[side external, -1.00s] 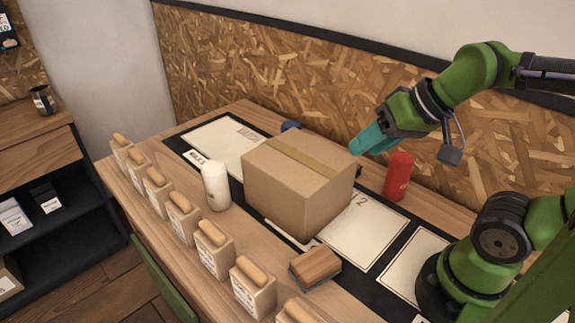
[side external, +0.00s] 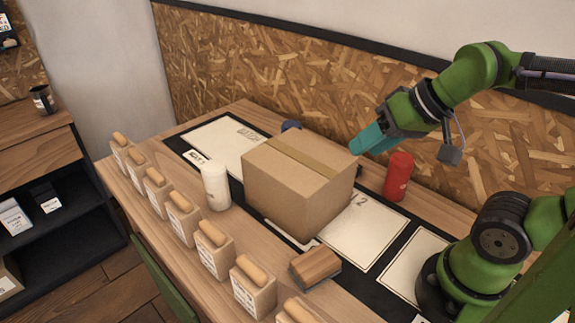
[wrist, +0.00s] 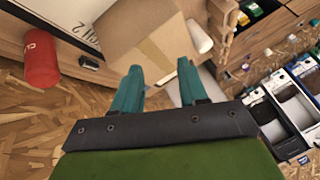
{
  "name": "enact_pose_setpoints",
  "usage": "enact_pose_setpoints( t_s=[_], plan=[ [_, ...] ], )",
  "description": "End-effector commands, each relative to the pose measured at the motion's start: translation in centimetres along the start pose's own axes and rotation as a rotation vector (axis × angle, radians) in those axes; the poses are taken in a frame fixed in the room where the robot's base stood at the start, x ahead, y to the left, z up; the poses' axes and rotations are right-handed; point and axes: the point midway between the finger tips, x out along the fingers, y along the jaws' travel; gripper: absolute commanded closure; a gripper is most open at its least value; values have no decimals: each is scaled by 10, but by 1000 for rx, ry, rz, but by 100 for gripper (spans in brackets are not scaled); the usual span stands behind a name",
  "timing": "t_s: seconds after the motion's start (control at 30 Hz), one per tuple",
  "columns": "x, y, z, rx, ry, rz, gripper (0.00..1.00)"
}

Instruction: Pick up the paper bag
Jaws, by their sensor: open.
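No paper bag can be clearly made out in either view. A large taped cardboard box (side external: 290,190) stands on the mat in the middle of the bench and hides what is behind it. It also shows in the wrist view (wrist: 125,28), beyond the fingers. My gripper (side external: 358,146) has teal fingers and hangs near the box's upper right back edge. In the wrist view my gripper (wrist: 158,67) has its two fingers apart with nothing held between them.
A red canister (side external: 398,177) stands right of the box, a white canister (side external: 215,187) left of it. A wooden-backed brush or block (side external: 315,265) lies in front. A blue object (side external: 290,126) is partly hidden behind the box.

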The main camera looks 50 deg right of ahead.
Motion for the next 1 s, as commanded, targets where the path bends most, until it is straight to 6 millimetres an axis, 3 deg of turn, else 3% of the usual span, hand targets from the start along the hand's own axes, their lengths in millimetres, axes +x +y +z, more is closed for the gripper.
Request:
enact_pose_setpoints(
  t_s=[0.07,0.47,0.77,1.0],
  plan=[
    [0,0,0,0,0,0,57],
    [0,0,0,0,0,0,0],
    [7,-1,5,43,-51,-1,0],
    [53,-14,43,418,-452,-15,0]
  ],
)
